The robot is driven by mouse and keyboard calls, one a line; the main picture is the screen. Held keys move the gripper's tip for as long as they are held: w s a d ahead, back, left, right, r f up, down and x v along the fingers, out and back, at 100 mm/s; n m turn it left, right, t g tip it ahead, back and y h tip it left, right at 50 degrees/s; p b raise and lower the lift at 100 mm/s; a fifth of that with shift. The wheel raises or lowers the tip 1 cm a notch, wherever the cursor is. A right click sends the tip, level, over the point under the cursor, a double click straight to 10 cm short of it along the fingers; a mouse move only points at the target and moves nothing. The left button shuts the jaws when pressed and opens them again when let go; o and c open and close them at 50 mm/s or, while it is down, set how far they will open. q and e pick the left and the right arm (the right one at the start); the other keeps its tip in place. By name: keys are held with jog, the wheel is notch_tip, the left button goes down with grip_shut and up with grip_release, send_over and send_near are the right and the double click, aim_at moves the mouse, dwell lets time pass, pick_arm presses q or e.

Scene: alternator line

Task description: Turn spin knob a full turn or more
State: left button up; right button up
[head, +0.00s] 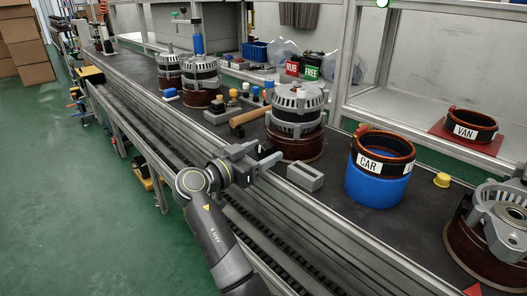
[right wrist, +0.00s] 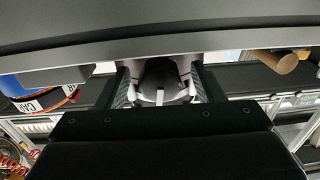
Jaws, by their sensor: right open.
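No part stands out clearly as the spin knob. An alternator (head: 298,108) with a silver finned top and a dark middle band stands upright in a brown ring base (head: 297,147) on the dark bench. My right gripper (head: 265,156) is open at the near left side of this alternator, low beside its base. In the right wrist view, the open fingers (right wrist: 161,84) stand either side of a dark rounded part with pale ribs. I cannot tell whether they touch it. My left gripper is not in view.
A grey block (head: 305,177) lies just right of my gripper. A wooden-handled tool (head: 247,116), RUB and FREE signs (head: 302,70) and more alternators (head: 201,75) are behind. A metal frame post rises at the bench's back.

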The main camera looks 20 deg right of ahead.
jog(key=c, duration=1)
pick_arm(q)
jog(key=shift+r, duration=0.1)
pick_arm(e)
jog(key=shift+o, duration=0.2)
jog(key=shift+r+n+p, duration=0.1)
jog(key=shift+n+p, duration=0.2)
jog(key=shift+n, duration=0.1)
jog(key=shift+n+p, duration=0.35)
jog(key=shift+n, duration=0.25)
jog(key=shift+r+n, duration=0.1)
jog(key=shift+n, duration=0.3)
jog(key=n+p, duration=0.2)
jog(key=shift+n, duration=0.3)
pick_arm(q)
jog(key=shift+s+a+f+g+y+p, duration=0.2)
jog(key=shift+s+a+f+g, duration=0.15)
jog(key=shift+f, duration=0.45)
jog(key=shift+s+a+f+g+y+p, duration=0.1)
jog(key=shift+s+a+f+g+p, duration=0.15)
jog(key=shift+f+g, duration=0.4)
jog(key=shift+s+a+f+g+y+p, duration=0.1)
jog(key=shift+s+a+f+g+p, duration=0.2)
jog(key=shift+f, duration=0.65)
pick_arm(e)
jog(key=shift+n, duration=0.8)
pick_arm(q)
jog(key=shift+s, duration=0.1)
